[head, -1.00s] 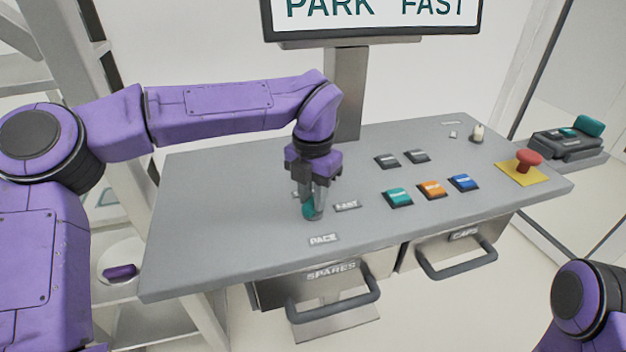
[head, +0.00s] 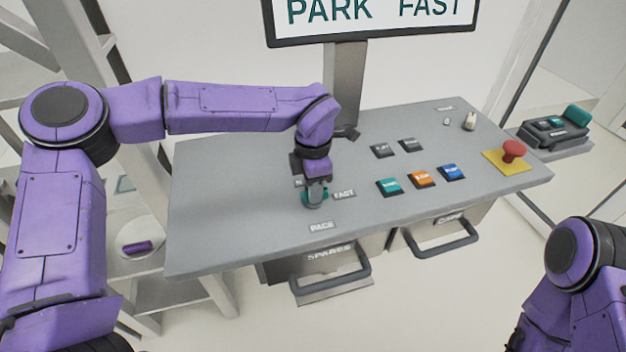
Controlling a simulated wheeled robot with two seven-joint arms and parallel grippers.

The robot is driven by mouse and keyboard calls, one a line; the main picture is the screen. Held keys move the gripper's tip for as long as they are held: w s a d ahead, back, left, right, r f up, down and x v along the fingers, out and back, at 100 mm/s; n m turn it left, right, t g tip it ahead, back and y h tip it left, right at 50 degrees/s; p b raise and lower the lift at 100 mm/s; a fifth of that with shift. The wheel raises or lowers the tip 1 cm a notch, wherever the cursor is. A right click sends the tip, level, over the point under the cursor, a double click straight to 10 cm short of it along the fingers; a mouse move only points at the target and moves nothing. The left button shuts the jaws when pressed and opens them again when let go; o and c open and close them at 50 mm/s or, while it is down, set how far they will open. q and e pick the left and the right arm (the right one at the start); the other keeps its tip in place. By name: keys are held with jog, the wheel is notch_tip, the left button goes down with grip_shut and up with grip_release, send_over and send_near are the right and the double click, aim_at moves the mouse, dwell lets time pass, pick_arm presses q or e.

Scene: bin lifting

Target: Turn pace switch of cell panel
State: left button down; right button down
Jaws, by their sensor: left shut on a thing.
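The cell panel (head: 240,225) is a grey sloping desk in front of me. Its pace switch (head: 308,201) is a teal knob above the PACE label (head: 323,226), with a FAST label (head: 344,194) to its right. My left gripper (head: 315,195) points down and is shut on the pace switch, hiding much of it and any label to its left. The sign (head: 370,15) above reads PARK FAST. My right arm (head: 585,270) shows at the lower right, but its gripper is out of view.
Teal (head: 389,187), orange (head: 422,179) and blue (head: 452,172) buttons lie right of the switch, with two grey buttons behind. A red mushroom button (head: 513,151) sits at the right end. Drawer handles (head: 335,285) stick out in front.

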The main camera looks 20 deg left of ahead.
dwell(0.3)
pick_arm(q)
jog(key=c, duration=0.9)
grip_release()
jog(key=shift+r, duration=0.1)
notch_tip(320, 180, up, 10)
jog(key=shift+r+b, duration=0.2)
jog(key=shift+b, duration=0.8)
